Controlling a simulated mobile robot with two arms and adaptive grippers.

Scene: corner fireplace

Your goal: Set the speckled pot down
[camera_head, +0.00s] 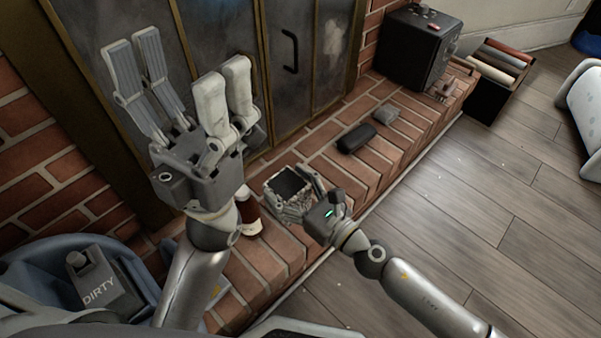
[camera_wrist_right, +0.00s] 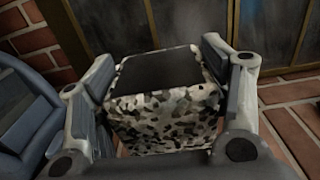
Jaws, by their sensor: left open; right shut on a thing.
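The speckled pot (camera_head: 291,209) is a boxy black, white and grey pot with a dark top, over the brick hearth (camera_head: 262,258) in the head view. My right gripper (camera_head: 296,186) is shut on it. In the right wrist view the pot (camera_wrist_right: 163,118) sits upright between the two fingers, one on each side. I cannot tell whether its base touches the bricks; the underside is hidden. My left gripper (camera_head: 182,80) is open and empty, raised with its fingers pointing up in front of the fireplace doors.
A dark bottle (camera_head: 248,212) with a pale label stands left of the pot. A dark block (camera_head: 356,138) and a grey piece (camera_head: 386,113) lie further along the hearth. A black box (camera_head: 420,48) stands at the far end. A blue tub (camera_head: 135,262) is at lower left.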

